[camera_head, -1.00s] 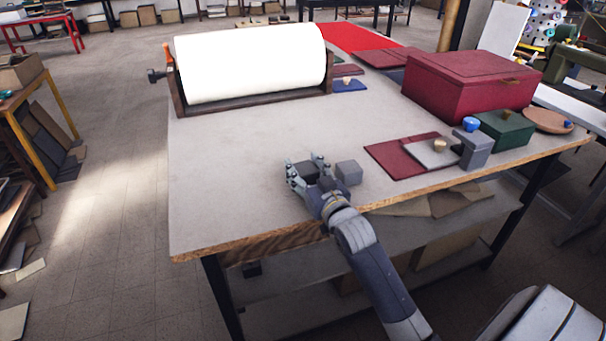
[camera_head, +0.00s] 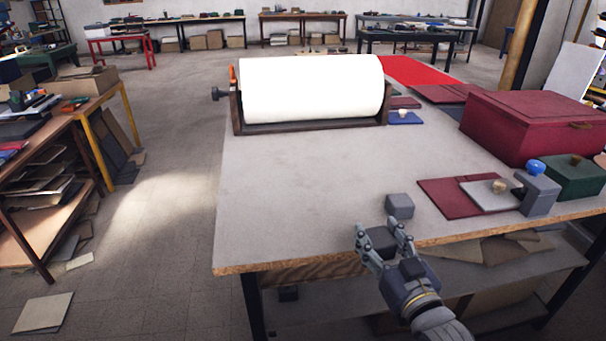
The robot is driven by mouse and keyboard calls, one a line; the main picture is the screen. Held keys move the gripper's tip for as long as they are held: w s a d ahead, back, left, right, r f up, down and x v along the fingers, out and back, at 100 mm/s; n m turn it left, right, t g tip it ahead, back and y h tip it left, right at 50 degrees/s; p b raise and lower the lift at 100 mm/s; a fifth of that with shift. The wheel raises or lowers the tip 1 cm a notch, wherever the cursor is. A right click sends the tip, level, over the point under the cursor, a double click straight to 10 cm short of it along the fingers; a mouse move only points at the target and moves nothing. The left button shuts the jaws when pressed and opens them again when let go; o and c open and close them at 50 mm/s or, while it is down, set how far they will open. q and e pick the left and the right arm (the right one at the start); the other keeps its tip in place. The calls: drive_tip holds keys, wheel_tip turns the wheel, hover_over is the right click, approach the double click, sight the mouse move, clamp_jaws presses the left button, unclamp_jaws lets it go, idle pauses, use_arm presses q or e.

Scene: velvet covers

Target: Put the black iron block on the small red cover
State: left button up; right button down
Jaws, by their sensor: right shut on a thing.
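My right gripper (camera_head: 381,228) is shut on the black iron block (camera_head: 380,242), a dark cube between its fingers, at the table's near edge. A larger dark red cover (camera_head: 445,199) lies near the front edge, right of my gripper, partly under a grey cover (camera_head: 490,195). A bright red sheet (camera_head: 420,70) lies at the far end. I cannot tell from the picture alone which red piece counts as the small one. My left gripper is not in view.
A grey block (camera_head: 400,206) stands just beyond my gripper. A white roll (camera_head: 312,88) in a dark stand fills the back left. A big red box (camera_head: 530,125), a green box (camera_head: 575,177) and a grey clamp-like block (camera_head: 537,193) stand right. The table's middle (camera_head: 310,175) is clear.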

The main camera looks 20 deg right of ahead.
drive_tip(key=a+f+n+y, duration=0.2)
drive_tip(key=a+y, duration=0.1)
drive_tip(key=a, duration=1.2)
drive_tip(key=s+f, duration=0.3)
drive_tip(key=s, duration=0.5)
drive_tip(key=shift+d+f, duration=0.1)
drive_tip(key=w+d+r+h, duration=0.1)
drive_tip(key=w+d+r, duration=0.1)
drive_tip(key=d, duration=0.3)
drive_tip(key=w+d+r+m+h, duration=0.1)
drive_tip(key=w+d, duration=0.2)
drive_tip(key=d, duration=0.2)
drive_tip(key=w+d+r+m+h, duration=0.1)
drive_tip(key=w+d+r, duration=0.1)
drive_tip(key=w+d, duration=0.1)
drive_tip(key=shift+d+r, duration=0.35)
drive_tip(key=shift+d, duration=0.55)
